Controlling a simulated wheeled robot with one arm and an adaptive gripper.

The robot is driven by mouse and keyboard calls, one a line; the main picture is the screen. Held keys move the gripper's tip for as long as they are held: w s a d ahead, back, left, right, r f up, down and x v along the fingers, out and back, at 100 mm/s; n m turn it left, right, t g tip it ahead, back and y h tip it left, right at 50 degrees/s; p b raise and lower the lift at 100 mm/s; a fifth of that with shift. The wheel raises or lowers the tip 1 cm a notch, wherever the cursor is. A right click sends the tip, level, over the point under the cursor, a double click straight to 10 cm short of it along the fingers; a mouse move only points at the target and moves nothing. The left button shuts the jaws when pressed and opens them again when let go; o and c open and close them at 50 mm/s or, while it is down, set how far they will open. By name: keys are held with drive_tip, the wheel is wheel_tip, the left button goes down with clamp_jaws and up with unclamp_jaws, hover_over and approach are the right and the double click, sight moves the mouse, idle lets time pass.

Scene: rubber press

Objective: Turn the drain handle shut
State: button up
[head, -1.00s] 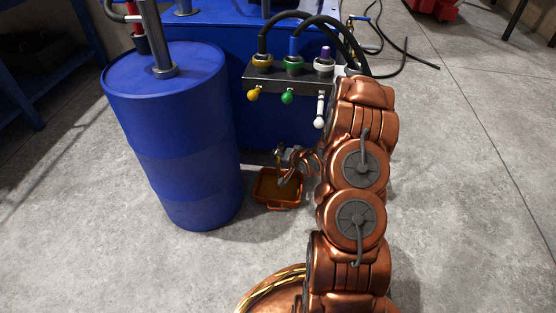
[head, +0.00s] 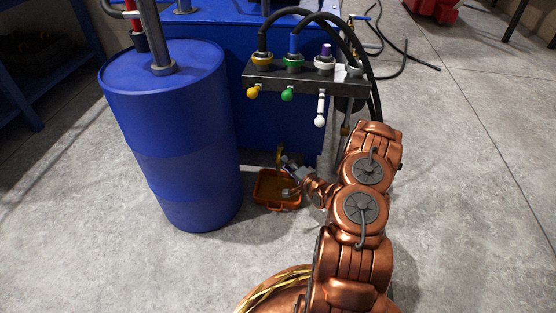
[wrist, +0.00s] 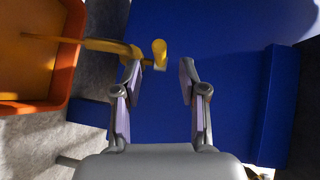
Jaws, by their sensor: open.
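The drain handle, a yellow lever (wrist: 158,53), shows in the wrist view just beyond my fingertips, near the left finger. Its yellow drain pipe (wrist: 105,46) runs left over the orange tray (wrist: 70,60). In the head view the yellow drain (head: 279,157) is small and partly hidden by my gripper. My gripper (wrist: 160,75) is open and empty, with the lever end ahead of the gap between its fingers. I cannot tell whether the left finger touches the yellow part. In the head view my gripper (head: 288,164) is low, above the tray's right side.
A blue drum (head: 185,150) stands to the left. A valve panel (head: 300,78) with yellow, green and white handles is above.

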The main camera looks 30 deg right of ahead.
sight(278, 156)
drive_tip(key=w, duration=0.1)
drive_tip(key=w+b, duration=0.1)
drive_tip(key=w, duration=0.1)
drive_tip(key=w+f+b, duration=0.1)
drive_tip(key=w, duration=0.1)
drive_tip(key=shift+a, duration=0.25)
drive_tip(key=shift+w, duration=0.4)
drive_tip(key=shift+c, duration=0.4)
clamp_jaws()
